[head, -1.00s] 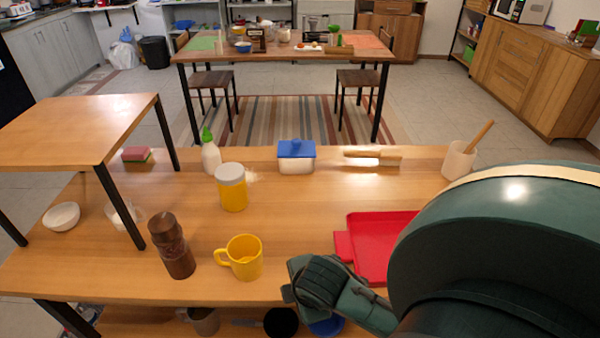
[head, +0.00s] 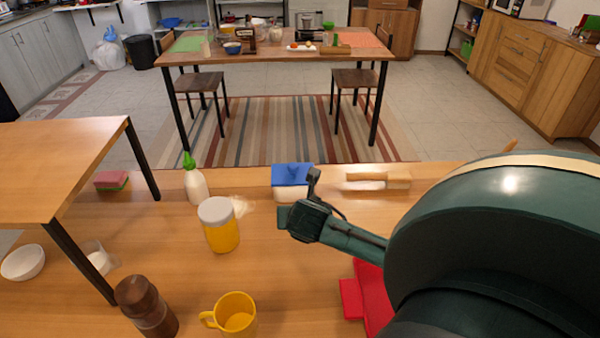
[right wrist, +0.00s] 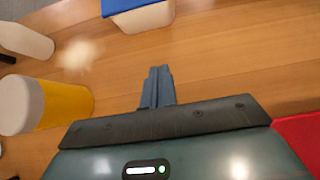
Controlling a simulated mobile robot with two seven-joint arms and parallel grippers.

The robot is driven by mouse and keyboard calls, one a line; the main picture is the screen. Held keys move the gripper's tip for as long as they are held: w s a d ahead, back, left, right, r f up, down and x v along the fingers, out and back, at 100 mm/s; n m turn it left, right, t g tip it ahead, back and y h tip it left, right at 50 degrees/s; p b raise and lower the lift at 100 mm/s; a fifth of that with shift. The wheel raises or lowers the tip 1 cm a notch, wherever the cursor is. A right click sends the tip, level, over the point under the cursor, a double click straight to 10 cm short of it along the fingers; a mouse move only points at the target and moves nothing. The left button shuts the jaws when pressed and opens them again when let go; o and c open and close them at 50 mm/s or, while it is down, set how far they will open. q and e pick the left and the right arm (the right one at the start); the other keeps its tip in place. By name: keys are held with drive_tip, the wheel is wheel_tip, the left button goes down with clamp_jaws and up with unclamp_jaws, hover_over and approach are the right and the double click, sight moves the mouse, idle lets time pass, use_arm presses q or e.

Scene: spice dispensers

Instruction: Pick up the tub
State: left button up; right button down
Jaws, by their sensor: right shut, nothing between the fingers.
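A white tub with a blue lid (head: 291,178) stands near the far edge of the table in the head view. It also shows at the top of the right wrist view (right wrist: 140,14), cut off by the edge. My right gripper (head: 284,216) is above the table, just in front of the tub and apart from it. The gripper's wrist hides part of the tub's right side in the head view. Its fingers (right wrist: 157,88) are together and empty in the right wrist view. My left gripper is in neither view.
A yellow jar with a white lid (head: 220,232) stands left of the right gripper. A green-capped bottle (head: 196,186), a yellow mug (head: 236,315), a brown grinder (head: 143,303) and a rolling pin (head: 390,178) surround the space. A red tray (head: 372,290) lies under my arm.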

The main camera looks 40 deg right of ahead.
drive_tip(key=b+x, duration=0.1)
drive_tip(key=x, duration=0.7)
drive_tip(key=shift+f, duration=0.25)
drive_tip(key=w+d, duration=0.2)
drive_tip(key=shift+w+d+f, duration=0.15)
drive_tip(key=shift+w, duration=0.25)
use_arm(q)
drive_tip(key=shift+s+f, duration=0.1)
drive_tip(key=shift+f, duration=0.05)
use_arm(e)
drive_tip(key=shift+w+d, duration=0.3)
drive_tip(key=shift+w, duration=0.05)
